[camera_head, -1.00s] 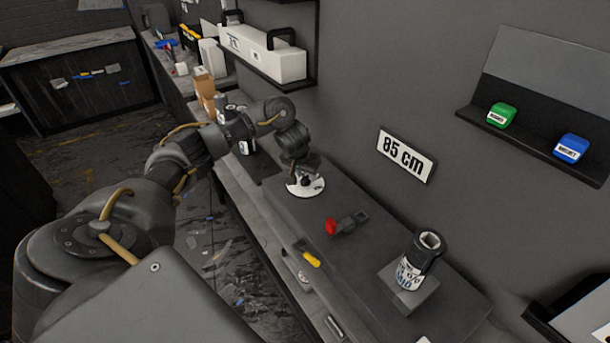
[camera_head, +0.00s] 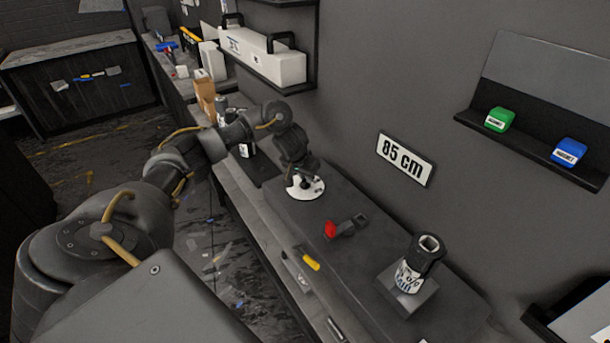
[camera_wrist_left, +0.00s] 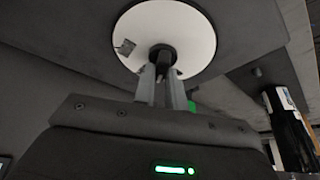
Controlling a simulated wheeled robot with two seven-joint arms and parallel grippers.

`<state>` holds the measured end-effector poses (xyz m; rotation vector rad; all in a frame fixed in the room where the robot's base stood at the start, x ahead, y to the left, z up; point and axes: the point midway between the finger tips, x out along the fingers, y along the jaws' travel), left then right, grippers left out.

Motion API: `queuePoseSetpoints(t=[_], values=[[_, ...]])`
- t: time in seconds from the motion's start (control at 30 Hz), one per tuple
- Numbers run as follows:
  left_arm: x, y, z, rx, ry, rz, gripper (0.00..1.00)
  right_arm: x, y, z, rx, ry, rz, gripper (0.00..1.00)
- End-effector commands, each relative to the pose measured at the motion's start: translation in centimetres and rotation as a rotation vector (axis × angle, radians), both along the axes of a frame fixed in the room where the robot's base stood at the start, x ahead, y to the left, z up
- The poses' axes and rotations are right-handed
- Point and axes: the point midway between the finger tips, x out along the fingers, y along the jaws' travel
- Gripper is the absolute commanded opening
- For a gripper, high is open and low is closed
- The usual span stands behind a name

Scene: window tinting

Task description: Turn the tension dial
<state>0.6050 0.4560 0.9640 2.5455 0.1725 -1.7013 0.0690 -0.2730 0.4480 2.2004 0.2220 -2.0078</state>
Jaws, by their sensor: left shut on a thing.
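The tension dial is a white round disc (camera_head: 312,189) on the dark bench top, with a dark knob at its centre. In the left wrist view the disc (camera_wrist_left: 190,30) fills the upper middle, with a small grey mark on its left part. My left gripper (camera_wrist_left: 161,72) is shut on the black knob (camera_wrist_left: 162,55) at the disc's centre. In the head view my left gripper (camera_head: 303,183) points down over the disc and hides part of it. My right gripper is not in view.
A red-ended dark tool (camera_head: 345,226) and a yellow-handled tool (camera_head: 311,263) lie nearby. A dark roll with a printed label (camera_head: 408,277) stands on a grey block. An "85 cm" sign (camera_head: 405,159) hangs on the wall. Green (camera_head: 499,119) and blue (camera_head: 569,152) blocks sit on a shelf.

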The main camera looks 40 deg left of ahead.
Motion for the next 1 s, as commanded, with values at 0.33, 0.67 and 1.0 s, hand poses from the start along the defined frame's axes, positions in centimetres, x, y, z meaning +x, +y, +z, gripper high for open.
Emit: queuePoseSetpoints(t=[0.33, 0.67, 1.0], values=[[0.0, 0.1, 0.1, -0.001, 0.001, -0.232, 0.0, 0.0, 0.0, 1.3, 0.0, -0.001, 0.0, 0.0], [0.0, 0.0, 0.1, 0.001, 0.0, -0.389, 0.0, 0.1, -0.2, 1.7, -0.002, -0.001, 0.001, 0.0], [0.0, 0.0, 0.0, 0.001, 0.0, -0.428, 0.0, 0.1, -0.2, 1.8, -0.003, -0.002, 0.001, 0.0]])
